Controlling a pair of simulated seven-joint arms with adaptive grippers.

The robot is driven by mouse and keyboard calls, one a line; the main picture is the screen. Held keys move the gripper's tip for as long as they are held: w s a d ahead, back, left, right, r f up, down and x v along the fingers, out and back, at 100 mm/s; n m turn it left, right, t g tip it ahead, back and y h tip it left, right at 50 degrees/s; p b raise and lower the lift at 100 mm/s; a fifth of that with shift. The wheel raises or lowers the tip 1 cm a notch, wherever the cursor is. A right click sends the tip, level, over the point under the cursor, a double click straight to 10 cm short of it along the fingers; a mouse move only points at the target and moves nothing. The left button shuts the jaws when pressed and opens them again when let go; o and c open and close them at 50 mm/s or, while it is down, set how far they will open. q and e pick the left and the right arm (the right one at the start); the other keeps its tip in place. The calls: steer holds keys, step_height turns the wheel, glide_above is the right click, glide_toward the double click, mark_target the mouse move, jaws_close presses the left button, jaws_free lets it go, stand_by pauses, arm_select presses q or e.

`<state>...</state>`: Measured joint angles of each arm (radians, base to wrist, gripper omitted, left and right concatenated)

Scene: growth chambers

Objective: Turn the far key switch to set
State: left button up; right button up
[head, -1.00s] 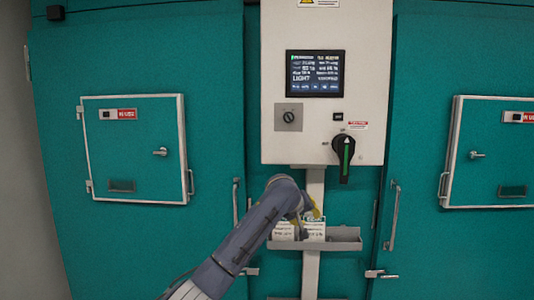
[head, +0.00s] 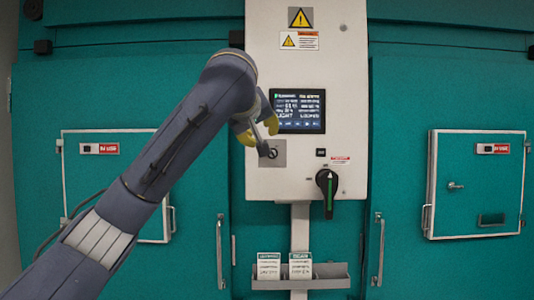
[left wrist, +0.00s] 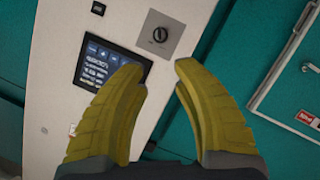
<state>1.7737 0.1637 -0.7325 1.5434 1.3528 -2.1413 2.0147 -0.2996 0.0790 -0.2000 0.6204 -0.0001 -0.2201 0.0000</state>
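A key switch (head: 272,154) with a round dark face sits on a grey square plate (head: 280,162) on the white control panel, below the screen. In the left wrist view the key switch (left wrist: 160,35) shows beyond the fingertips, with a slot across its face. I cannot read which position it is at. My left gripper (head: 258,132) is in front of the panel, up and left of the switch, and partly covers the plate. Its yellow fingers stand apart with nothing between them, seen also in the left wrist view (left wrist: 158,68). My right gripper is not in view.
The lit screen (head: 298,110) is just above the switch. A black rotary handle with a green mark (head: 327,186) juts out at lower right. A grey shelf (head: 320,283) with cards is below. Teal chamber doors with white-framed hatches (head: 478,205) flank the panel.

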arm_select(q)
steer(key=x, duration=1.6)
steer(key=shift+w+d+f, duration=0.1)
steer(key=shift+w+f, duration=0.1)
steer(key=shift+w, duration=0.15)
steer(key=shift+c, duration=0.3)
jaws_close()
